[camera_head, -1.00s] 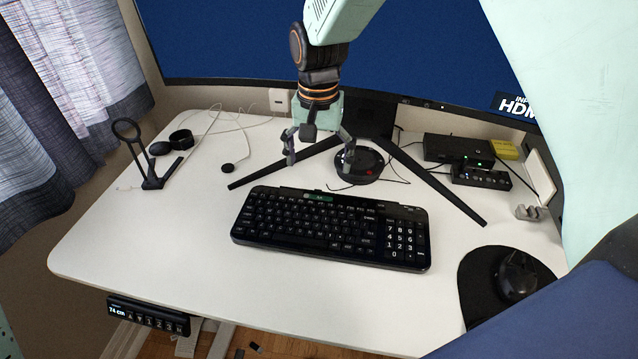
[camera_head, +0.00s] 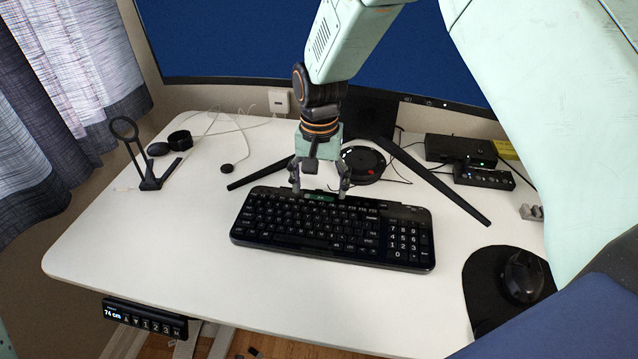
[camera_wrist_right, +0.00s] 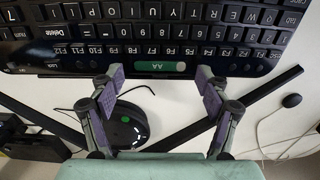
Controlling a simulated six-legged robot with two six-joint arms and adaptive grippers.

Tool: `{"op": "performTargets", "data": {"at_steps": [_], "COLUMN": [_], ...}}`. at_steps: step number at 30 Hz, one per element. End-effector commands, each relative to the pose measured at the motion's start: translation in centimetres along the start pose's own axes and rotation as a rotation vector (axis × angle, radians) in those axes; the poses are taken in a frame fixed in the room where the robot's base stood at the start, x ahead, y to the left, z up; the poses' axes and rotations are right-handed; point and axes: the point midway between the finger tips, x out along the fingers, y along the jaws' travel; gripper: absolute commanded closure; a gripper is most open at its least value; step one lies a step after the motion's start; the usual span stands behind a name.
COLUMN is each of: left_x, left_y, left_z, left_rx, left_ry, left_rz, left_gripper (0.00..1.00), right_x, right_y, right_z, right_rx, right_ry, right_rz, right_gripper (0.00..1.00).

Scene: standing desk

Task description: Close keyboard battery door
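The black keyboard (camera_head: 300,228) lies on the white desk. At its back edge is a green strip marked AA (camera_head: 319,198), which also shows in the right wrist view (camera_wrist_right: 160,66); it appears to be the battery bay, and whether a separate door is open I cannot tell. My right gripper (camera_head: 319,192) is open at the keyboard's back edge. In the right wrist view its two fingers (camera_wrist_right: 158,88) stand apart on either side of the green strip, with nothing between them. My left gripper is not in view.
A round black puck-like device (camera_head: 362,163) sits behind the keyboard, between the monitor stand legs (camera_head: 435,183). A mouse (camera_head: 522,277) lies on a black pad at the right. A black stand (camera_head: 150,180) is at the left. The desk in front of the keyboard is clear.

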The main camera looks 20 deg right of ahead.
Motion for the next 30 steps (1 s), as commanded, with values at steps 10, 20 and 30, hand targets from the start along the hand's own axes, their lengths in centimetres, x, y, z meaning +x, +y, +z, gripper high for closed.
{"op": "performTargets", "data": {"at_steps": [10,20,30], "left_x": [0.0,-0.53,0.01], "left_y": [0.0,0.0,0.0], "left_z": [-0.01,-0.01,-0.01], "left_rx": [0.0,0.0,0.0], "left_ry": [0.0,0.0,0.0], "left_rz": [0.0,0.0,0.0], "left_gripper": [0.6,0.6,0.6], "right_x": [-0.01,-0.02,0.43], "right_y": [0.0,0.02,0.01], "right_z": [0.02,0.27,0.78], "right_rx": [0.0,-0.001,-0.003], "right_ry": [0.0,0.046,0.227], "right_rz": [0.0,0.006,0.005], "right_gripper": [0.57,0.66,0.66]}}
